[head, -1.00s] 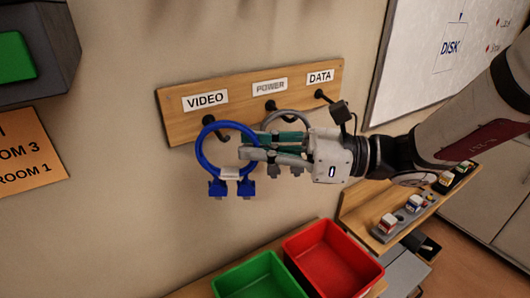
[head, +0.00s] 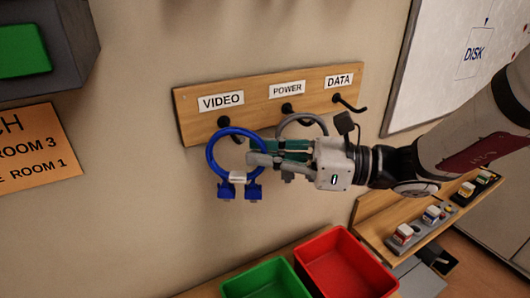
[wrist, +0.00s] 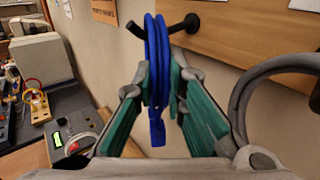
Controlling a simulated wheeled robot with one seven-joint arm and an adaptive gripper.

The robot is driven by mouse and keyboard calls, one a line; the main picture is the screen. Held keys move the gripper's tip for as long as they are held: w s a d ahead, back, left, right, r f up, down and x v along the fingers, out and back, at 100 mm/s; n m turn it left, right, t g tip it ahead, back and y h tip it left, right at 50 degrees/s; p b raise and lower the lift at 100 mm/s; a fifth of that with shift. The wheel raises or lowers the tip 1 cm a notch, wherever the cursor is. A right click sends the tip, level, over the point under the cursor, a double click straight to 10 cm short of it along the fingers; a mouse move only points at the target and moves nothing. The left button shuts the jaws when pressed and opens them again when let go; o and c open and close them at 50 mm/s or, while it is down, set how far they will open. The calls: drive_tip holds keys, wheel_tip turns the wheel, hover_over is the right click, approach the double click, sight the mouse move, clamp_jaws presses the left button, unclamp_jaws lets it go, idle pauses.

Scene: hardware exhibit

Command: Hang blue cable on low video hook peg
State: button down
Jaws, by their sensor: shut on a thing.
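The blue cable (head: 210,158) is coiled in a loop with two blue plugs hanging at its bottom and a pale tie between them. My gripper (head: 250,155) is shut on the right side of the loop. The wrist view shows the blue cable (wrist: 157,60) upright between the green finger pads. The black VIDEO peg (head: 223,122) sticks out from the board under the VIDEO label (head: 221,102), at the top of the loop. In the wrist view the peg (wrist: 180,26) passes right by the cable's upper part; I cannot tell whether it is through the loop.
A grey cable (head: 300,117) hangs at the POWER peg (head: 287,108), close behind my gripper. The DATA peg (head: 350,104) looks empty. A green bin (head: 262,280) and a red bin (head: 345,265) stand below. A dark box (head: 75,45) is at upper left.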

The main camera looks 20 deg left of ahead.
idle(0.4)
drive_tip(key=c, duration=1.6)
unclamp_jaws()
drive_tip(key=shift+o, duration=0.2)
drive_tip(key=v, duration=1.2)
drive_tip(key=s+d+f+n+t+h+b, duration=0.1)
drive_tip(key=s+d+f+n+h, duration=0.1)
drive_tip(key=s+d+n+h, duration=0.25)
drive_tip(key=s+d+f+n+t+h, duration=0.1)
drive_tip(key=s+d+f+n+h, duration=0.25)
drive_tip(key=s+h, duration=0.25)
drive_tip(key=d+r+n+t+h, duration=0.2)
drive_tip(key=d+n+t+h, duration=0.5)
drive_tip(key=d, duration=0.9)
drive_tip(key=shift+r+b, duration=0.25)
drive_tip(key=shift+b, duration=0.15)
